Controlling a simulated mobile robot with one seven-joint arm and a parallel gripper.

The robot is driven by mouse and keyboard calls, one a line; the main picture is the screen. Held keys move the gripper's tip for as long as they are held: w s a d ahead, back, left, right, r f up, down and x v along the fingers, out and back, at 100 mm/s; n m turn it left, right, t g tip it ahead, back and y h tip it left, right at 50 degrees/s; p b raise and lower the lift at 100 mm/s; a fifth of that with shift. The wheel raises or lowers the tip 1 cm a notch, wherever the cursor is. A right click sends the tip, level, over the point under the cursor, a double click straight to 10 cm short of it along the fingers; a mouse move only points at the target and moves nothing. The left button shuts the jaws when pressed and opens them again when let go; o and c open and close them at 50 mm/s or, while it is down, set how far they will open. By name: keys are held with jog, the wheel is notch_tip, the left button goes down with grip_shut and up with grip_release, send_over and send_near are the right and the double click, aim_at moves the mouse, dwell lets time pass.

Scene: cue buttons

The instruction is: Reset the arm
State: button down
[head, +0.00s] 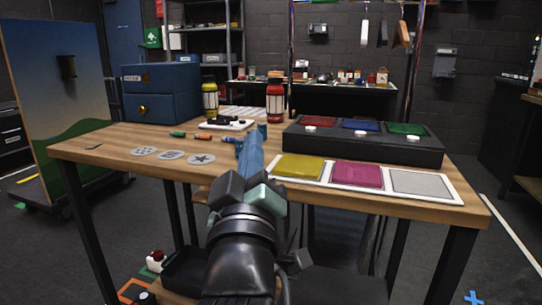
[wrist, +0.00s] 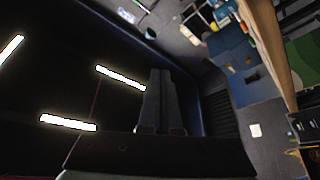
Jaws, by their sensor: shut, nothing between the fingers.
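My gripper (wrist: 160,76) shows in the wrist view with its two dark fingers together and nothing between them. Behind the fingers the wrist view is tilted and takes in dark ceiling with bright strip lights. In the head view my arm rises from the bottom centre in front of the table (head: 110,148); I cannot make out the fingertips there. A black box (head: 365,148) on the table bears red, blue and green pads with white buttons before them. In front of it lies a white board (head: 388,192) with yellow, magenta and grey panels.
Blue drawers (head: 160,92) stand at the table's back left. Grey discs (head: 172,155) and several crayons lie on the left half. A painted panel (head: 62,95) stands left of the table.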

jog(key=s+d+r+m+t+p, duration=0.1)
jog(key=s+r+m+t, duration=0.25)
jog(key=s+r, duration=0.55)
jog(key=s+d+r+m+t, duration=0.2)
jog(key=s+r+m, duration=0.3)
jog(key=s+r, duration=0.3)
notch_tip(320, 180, up, 37)
jog(key=p, duration=3.7)
jog(key=shift+w+a+r+p, duration=0.15)
jog(key=shift+w+a+p, duration=0.15)
jog(key=shift+p, duration=0.1)
